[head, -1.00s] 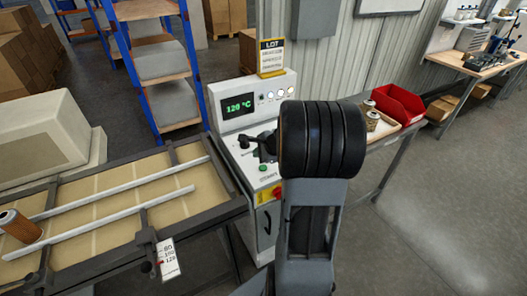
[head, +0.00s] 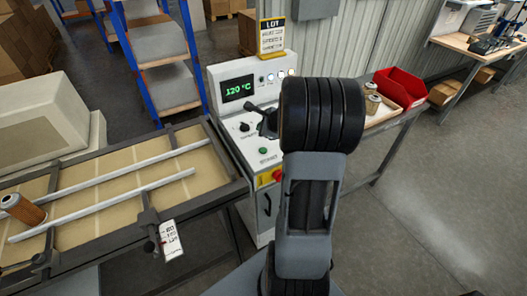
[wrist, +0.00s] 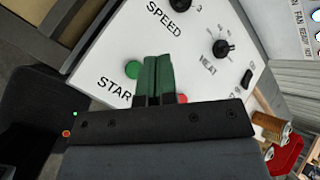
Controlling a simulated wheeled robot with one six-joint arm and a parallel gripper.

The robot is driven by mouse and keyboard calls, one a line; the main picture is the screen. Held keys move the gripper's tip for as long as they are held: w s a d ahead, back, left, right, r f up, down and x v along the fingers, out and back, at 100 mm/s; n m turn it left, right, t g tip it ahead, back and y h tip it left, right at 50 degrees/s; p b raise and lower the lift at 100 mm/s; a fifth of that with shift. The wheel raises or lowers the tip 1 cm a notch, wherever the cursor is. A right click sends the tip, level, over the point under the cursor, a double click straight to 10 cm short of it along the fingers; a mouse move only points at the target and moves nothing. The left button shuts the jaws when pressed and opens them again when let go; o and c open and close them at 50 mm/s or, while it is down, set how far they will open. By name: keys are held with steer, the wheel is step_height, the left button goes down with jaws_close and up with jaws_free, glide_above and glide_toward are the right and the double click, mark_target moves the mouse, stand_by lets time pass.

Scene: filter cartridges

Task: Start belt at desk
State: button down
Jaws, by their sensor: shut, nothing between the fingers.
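The control desk (head: 225,75) stands at the end of the belt line, with a green start button (head: 263,151) on its sloping panel. In the wrist view the green button (wrist: 132,69) lies just left of my gripper (wrist: 158,58), beside the word START, partly cut off. My gripper's two greenish fingers are shut and empty over the panel. I cannot tell whether they touch it. A red button (wrist: 181,98) shows right of the fingers, partly hidden.
The SPEED knob (wrist: 173,29) and HEAT knob (wrist: 221,47) are close to my fingers. The desk's display (head: 238,90) reads 120 °C. A lot sign (head: 271,36) stands on top. A side table at right holds a red bin (head: 400,87). Open floor lies at right.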

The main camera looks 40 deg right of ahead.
mark_target(262, 151)
steer(key=shift+f+b, duration=3.2)
steer(key=shift+f, duration=0.7)
steer(key=shift+f, duration=0.15)
steer(key=shift+f+b, duration=0.25)
steer(key=shift+b, duration=0.3)
